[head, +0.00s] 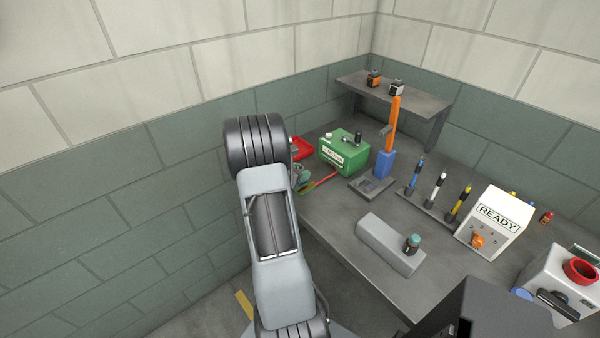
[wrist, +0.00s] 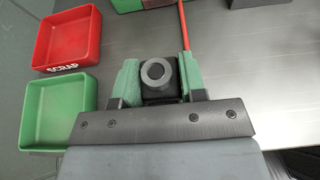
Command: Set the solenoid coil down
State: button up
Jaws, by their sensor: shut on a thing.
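The solenoid coil (wrist: 158,76), a black block with a round grey ring and dark bore, sits between the two green fingers of my gripper (wrist: 158,80) in the wrist view. The fingers touch it on both sides. In the head view my gripper (head: 301,176) is partly hidden behind my arm at the bench's left end, and I cannot make out the coil there. A red tray marked SCRAP (wrist: 43,48) and a green tray (wrist: 24,118) lie left of my gripper in the wrist view. Whether the coil touches the bench is unclear.
A red rod (wrist: 185,28) lies just beyond my right finger. A green case (head: 343,150), an orange-handled post (head: 394,125) and a grey block (head: 385,245) stand on the bench. Two small blocks (head: 374,78) sit on the raised shelf (head: 425,103). Bare bench (wrist: 255,70) lies right of my gripper.

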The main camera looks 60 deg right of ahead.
jog(key=shift+f, duration=0.3)
jog(key=shift+f+b, duration=0.25)
jog(key=shift+b, duration=0.15)
jog(key=o, duration=1.1)
jog(key=shift+a, duration=0.1)
jog(key=b+v, duration=0.1)
jog(key=v, duration=1.2)
jog(key=shift+w+a+r, duration=0.2)
jog(key=shift+a, duration=0.05)
jog(key=shift+c, duration=0.5)
grip_shut()
dwell(0.5)
